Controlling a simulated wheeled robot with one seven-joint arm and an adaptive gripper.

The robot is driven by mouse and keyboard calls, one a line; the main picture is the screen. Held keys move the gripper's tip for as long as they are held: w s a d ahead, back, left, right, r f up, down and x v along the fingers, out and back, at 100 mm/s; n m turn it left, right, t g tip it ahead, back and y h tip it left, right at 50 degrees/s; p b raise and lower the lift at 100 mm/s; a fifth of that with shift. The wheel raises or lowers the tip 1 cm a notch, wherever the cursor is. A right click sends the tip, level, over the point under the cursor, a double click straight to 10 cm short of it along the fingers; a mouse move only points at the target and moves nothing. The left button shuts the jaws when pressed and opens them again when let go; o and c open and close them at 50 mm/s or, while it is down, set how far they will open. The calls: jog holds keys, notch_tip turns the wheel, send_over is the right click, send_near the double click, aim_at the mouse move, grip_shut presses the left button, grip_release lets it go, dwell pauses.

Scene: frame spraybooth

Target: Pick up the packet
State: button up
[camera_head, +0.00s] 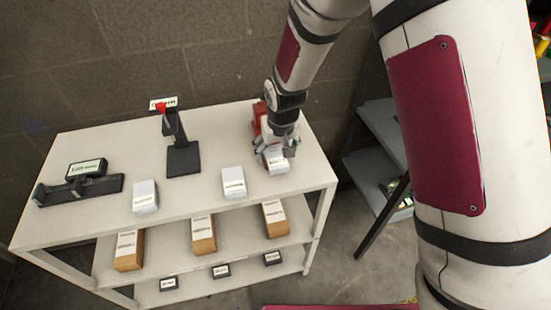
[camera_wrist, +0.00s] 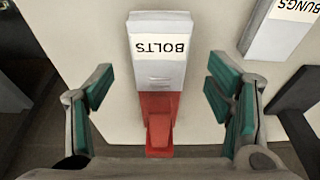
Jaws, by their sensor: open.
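A white packet (camera_wrist: 158,62) labelled BOLTS is in the upper middle of the wrist view, its label upside down. In the head view this packet (camera_head: 278,164) is on the right end of the table top, partly hidden by my gripper. My gripper (camera_wrist: 162,90) is open and empty, with one green-padded finger left of the packet and one right, gaps showing on both sides. In the head view my gripper (camera_head: 273,152) is over the table's right end. A red object (camera_wrist: 159,120) lies against the packet's lower end in the wrist view.
Two more white packets (camera_head: 145,197) (camera_head: 234,182) stand along the table's front. The BUNGS one (camera_wrist: 280,28) is beside my right finger. Black stands (camera_head: 184,158) (camera_head: 80,188) occupy the table top (camera_head: 215,125).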

aim_at(276, 156)
jog(key=shift+x, duration=1.55)
jog(key=c, duration=1.4)
jog(key=shift+o, duration=0.2)
jog(key=shift+r, duration=0.15)
